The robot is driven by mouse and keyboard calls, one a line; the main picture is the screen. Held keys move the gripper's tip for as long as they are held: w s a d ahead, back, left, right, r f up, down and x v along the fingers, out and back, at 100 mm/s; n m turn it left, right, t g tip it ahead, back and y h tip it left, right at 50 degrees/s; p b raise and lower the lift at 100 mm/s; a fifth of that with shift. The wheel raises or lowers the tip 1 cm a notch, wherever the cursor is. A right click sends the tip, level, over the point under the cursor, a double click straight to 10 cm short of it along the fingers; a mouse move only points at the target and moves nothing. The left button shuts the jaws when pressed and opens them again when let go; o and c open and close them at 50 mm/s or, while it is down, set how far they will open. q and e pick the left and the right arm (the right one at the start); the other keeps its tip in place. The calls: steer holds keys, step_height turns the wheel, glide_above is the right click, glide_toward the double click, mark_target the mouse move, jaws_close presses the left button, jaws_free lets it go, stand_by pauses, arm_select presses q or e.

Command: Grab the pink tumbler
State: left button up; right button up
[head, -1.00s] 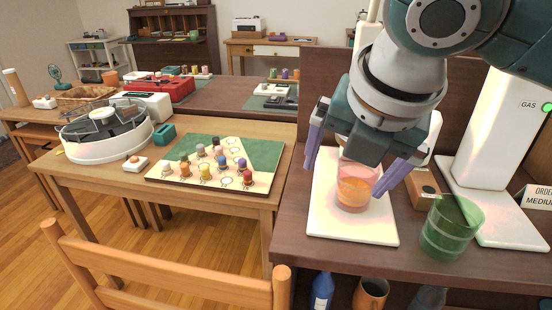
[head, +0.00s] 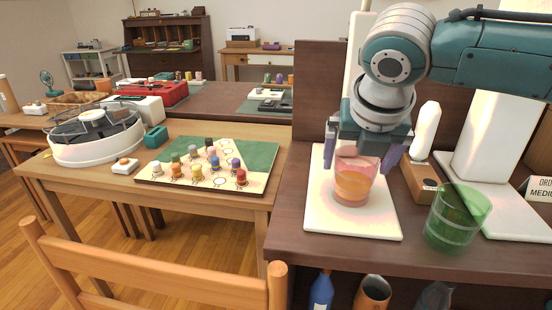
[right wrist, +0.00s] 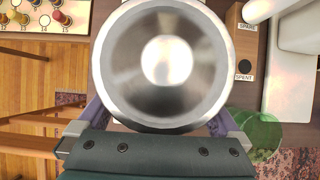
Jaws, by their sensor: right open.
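The pink tumbler (head: 353,180), see-through with an orange lower part, stands upright on a white board (head: 345,228) at the right table's left end. My right gripper (head: 359,160) is open, with one purple finger at each side of the tumbler's upper part. The tumbler's rim shows in front of the gripper body. I cannot tell whether the fingers touch it. In the right wrist view, a large round metallic shape (right wrist: 165,60) fills the middle between the purple fingers and hides what is below; I cannot tell what it is. My left gripper is not in view.
A green tumbler (head: 455,216) stands close right of the board. A white machine (head: 490,135) is behind. A game board (head: 212,165) lies on the left table.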

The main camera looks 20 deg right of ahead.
steer(key=shift+w+f, duration=0.1)
steer(key=shift+f, duration=0.15)
jaws_close()
stand_by(0.7)
